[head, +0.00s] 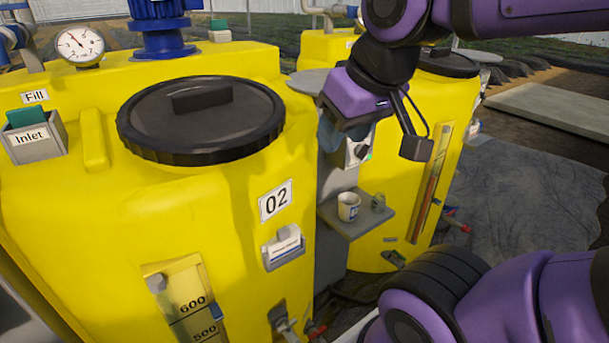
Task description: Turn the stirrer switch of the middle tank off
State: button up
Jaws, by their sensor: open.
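The yellow tank labelled 02 (276,200) fills the left and centre, with a black lid (200,118) on top. To its right, in the gap before another yellow tank (385,215), a grey switch box (352,158) carries a black rotary knob (361,152) with a small green light beside it. My gripper (331,132) comes down from the upper right and is just above and left of the knob.
A pressure gauge (80,46) and an Inlet box (36,138) stand left. Floor is open at right.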

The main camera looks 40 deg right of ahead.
aim_at(360, 150)
jog(key=z, duration=1.05)
